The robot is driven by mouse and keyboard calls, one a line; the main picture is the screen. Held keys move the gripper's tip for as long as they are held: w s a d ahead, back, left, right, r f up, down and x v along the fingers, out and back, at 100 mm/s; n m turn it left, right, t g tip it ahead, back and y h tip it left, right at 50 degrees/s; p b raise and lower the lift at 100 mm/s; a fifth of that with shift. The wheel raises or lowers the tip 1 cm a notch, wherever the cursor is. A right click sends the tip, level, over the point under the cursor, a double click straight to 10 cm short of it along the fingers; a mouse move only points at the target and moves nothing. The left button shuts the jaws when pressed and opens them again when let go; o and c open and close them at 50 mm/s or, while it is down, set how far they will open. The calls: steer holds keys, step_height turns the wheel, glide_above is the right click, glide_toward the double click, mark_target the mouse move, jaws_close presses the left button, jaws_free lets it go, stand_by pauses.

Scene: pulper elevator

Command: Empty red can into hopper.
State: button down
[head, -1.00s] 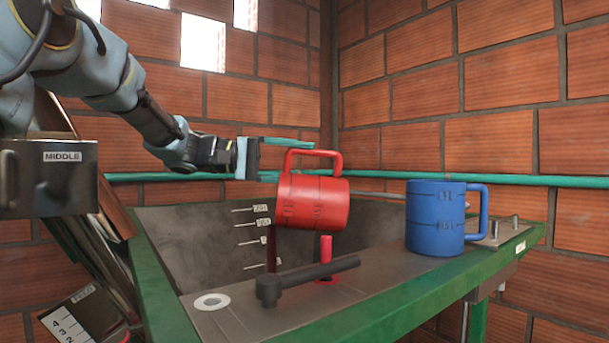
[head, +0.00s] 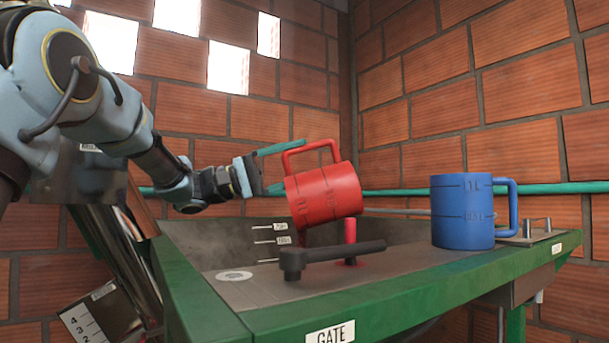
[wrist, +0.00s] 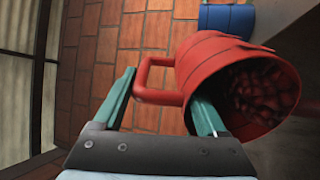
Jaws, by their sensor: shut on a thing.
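My gripper (head: 293,165) is shut on the handle of the red can (head: 325,192). The can is held on its side with its handle up, above the hopper (head: 205,240) and apart from it. Its left end is tipped a little down. In the wrist view, the red can (wrist: 205,50) shows its open mouth with dark red contents inside, and its handle passes between the fingers of my gripper (wrist: 162,86). A small dark red strip shows under the can's left end; I cannot tell whether it is falling contents. The hopper's inside bottom is hidden.
A blue can (head: 462,212) stands upright on the hopper's metal deck, right of the red can. A dark lever (head: 335,256) and a red post (head: 350,238) stand below the red can. A GATE label (head: 330,335) is on the green frame. Brick walls close the back.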

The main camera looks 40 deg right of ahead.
steer(key=shift+w+a+f+g+h+b, duration=0.3)
steer(key=shift+w+a+g+h+b, duration=0.5)
steer(key=shift+b, duration=0.6)
steer(key=shift+w+a+r+h+b, duration=0.1)
steer(key=shift+w+a+h+b, duration=0.1)
steer(key=shift+a+b, duration=0.15)
steer(key=shift+w+a+r+h+b, duration=0.1)
steer(key=shift+a+h+b, duration=0.1)
steer(key=shift+a+b, duration=0.15)
stand_by(0.3)
steer(key=shift+f+b, duration=0.3)
steer(key=shift+b, duration=0.6)
steer(key=shift+r+b, duration=0.15)
steer(key=shift+b, duration=0.25)
